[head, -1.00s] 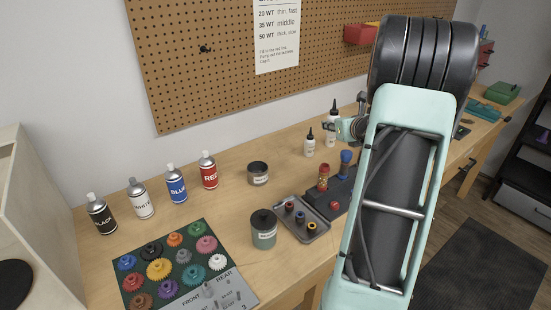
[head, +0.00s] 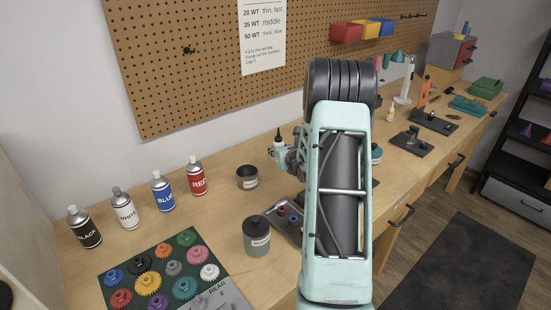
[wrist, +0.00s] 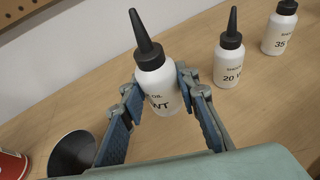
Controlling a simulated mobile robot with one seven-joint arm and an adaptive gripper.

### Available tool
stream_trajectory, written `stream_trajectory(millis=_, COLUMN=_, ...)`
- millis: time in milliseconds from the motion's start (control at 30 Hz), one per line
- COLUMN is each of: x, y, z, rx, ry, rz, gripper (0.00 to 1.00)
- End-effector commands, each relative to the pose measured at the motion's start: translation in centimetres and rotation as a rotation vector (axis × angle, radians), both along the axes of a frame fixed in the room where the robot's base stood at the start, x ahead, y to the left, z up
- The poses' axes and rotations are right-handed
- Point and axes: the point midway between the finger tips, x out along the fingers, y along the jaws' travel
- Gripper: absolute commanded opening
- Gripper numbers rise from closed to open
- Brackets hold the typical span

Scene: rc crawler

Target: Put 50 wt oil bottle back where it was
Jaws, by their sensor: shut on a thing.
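The held oil bottle (wrist: 158,88) is white with a black pointed cap. The bottle (head: 279,150) also shows in the head view at the left of my gripper, close to the wall side of the bench. I cannot tell whether its base touches the bench. Two similar bottles stand to its right in the wrist view, a 20 WT bottle (wrist: 229,68) and a 35 WT bottle (wrist: 280,30). My arm hides them in the head view.
A dark open cup (wrist: 72,153) stands left of the held bottle, with a red can (head: 196,177) beyond it. A lidded jar (head: 257,238) and a parts tray (head: 283,222) are nearer the front edge. Bare bench lies around the held bottle.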

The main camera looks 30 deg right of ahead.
Motion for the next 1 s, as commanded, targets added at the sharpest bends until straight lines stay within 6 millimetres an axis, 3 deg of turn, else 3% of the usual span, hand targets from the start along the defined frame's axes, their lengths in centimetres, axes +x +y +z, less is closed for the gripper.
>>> stream_trajectory(millis=200, x=1.0, y=1.1, z=-1.6, rx=0.001, ry=0.000, rz=0.002, gripper=0.03)
stream_trajectory(millis=400, x=0.8, y=0.8, z=-4.0, rx=-0.001, ry=-0.001, rz=0.000, gripper=0.03)
stream_trajectory(millis=833, x=0.8, y=0.8, z=-4.7, rx=-0.001, ry=-0.002, rz=0.000, gripper=0.03)
stream_trajectory(millis=867, x=0.8, y=0.8, z=-4.6, rx=-0.001, ry=-0.001, rz=0.000, gripper=0.31)
stream_trajectory(millis=1000, x=0.8, y=0.8, z=-4.5, rx=-0.001, ry=-0.001, rz=0.000, gripper=0.46)
